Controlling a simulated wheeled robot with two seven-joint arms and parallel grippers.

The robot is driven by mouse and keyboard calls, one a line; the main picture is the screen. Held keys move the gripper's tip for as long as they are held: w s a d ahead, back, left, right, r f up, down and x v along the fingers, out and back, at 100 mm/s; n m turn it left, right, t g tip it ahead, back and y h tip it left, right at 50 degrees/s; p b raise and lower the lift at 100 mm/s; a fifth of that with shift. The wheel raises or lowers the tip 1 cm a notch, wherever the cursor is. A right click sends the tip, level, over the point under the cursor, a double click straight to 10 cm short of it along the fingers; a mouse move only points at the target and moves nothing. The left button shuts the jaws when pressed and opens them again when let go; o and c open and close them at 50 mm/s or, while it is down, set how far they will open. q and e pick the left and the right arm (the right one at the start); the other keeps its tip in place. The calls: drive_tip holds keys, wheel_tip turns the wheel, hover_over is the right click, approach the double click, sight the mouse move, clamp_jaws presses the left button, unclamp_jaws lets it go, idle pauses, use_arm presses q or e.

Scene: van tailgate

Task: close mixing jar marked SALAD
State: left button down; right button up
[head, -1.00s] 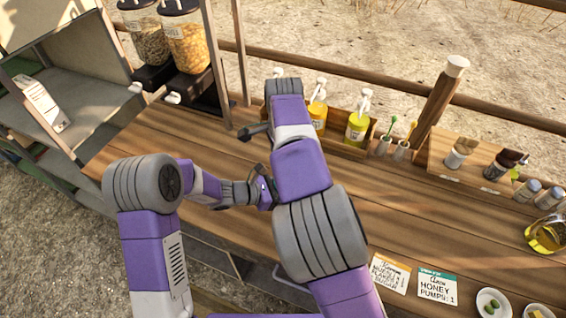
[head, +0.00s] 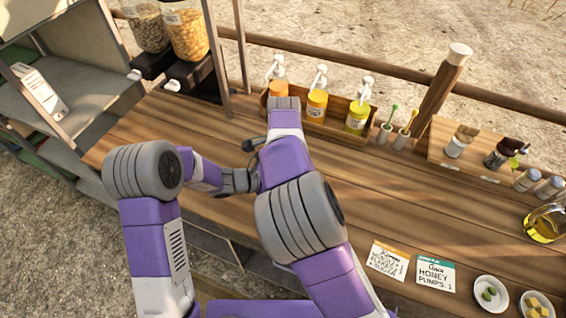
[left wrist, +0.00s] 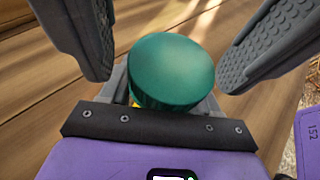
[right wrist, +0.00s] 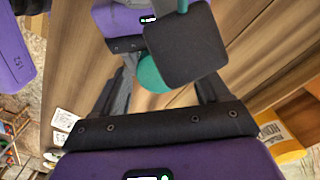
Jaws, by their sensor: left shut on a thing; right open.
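A round teal lid (left wrist: 172,70) shows in the left wrist view, with a bit of yellow under its edge. My left gripper (left wrist: 168,98) is shut around the jar below it. The fingers of my right gripper stand wide apart above and on both sides of the lid, not closed on it. In the right wrist view my right gripper (right wrist: 160,90) is open, and part of the teal lid (right wrist: 153,77) shows behind a dark squarish piece I cannot identify. In the head view my arms hide the jar. No SALAD marking is readable.
Pump bottles stand in a wooden rack (head: 340,128) at the back of the wooden counter (head: 370,200). Dispensers (head: 187,35) stand at the back left. Order cards (head: 436,273), small bowls (head: 490,293) and an oil jug (head: 545,224) are at right. The counter's middle is clear.

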drive_tip(key=shift+c, duration=0.2)
drive_tip(key=c, duration=1)
drive_tip(key=m, duration=0.3)
drive_tip(key=shift+c, duration=0.2)
drive_tip(key=o, duration=1.2)
drive_tip(key=shift+c, duration=0.2)
drive_tip(key=shift+r, duration=2.3)
drive_tip(key=shift+c, duration=0.4)
